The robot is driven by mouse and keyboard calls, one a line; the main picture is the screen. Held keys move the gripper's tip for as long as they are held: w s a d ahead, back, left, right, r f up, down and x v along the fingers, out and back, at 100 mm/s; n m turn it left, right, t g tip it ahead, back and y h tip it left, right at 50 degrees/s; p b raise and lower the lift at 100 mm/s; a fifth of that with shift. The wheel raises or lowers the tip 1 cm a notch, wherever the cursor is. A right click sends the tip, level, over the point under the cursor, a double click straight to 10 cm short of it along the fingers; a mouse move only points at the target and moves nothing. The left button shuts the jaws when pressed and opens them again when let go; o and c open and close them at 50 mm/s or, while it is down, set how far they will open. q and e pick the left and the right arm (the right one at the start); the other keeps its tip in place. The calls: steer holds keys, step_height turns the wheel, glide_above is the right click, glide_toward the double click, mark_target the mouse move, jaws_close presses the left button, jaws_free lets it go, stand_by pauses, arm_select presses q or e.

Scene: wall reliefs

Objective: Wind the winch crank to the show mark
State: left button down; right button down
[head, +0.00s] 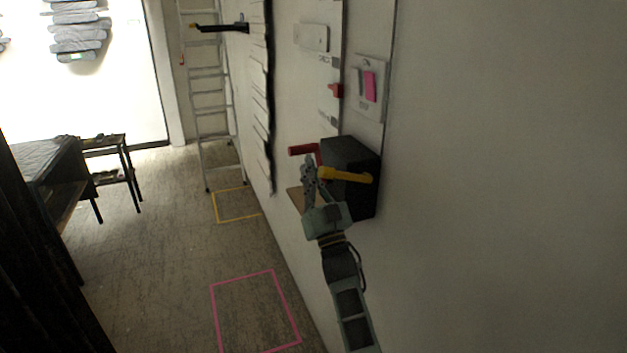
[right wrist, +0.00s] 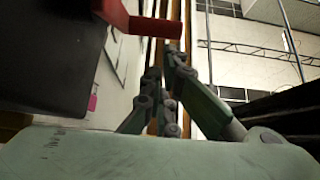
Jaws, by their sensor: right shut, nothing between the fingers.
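The winch is a dark box (head: 362,160) on the wall; its side fills the left of the right wrist view (right wrist: 50,55). A red crank handle (head: 302,150) sticks out to the left from it; it also shows in the right wrist view (right wrist: 155,27). A yellow handle (head: 345,175) lies across the box's near side. My right gripper (head: 308,162) is shut and empty, just below the red handle; its fingers show in the right wrist view (right wrist: 163,72). I cannot tell whether it touches the handle. I cannot make out which mark is the show mark. My left gripper is out of view.
Above the winch, a wall strip carries a red block (head: 336,90) and small lettering. A ladder (head: 208,90) leans at the back. The floor has a pink taped square (head: 214,312) and looks clear.

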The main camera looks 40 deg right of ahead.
steer(key=shift+p+x, duration=0.35)
steer(key=shift+x, duration=1.3)
steer(key=shift+w+f, duration=0.1)
steer(key=shift+w+d+b, duration=0.15)
steer(key=shift+w+b, duration=0.05)
steer(key=shift+b, duration=0.15)
steer(key=shift+w+r+b, duration=0.15)
steer(key=shift+r+b, duration=0.1)
steer(key=shift+b, duration=0.15)
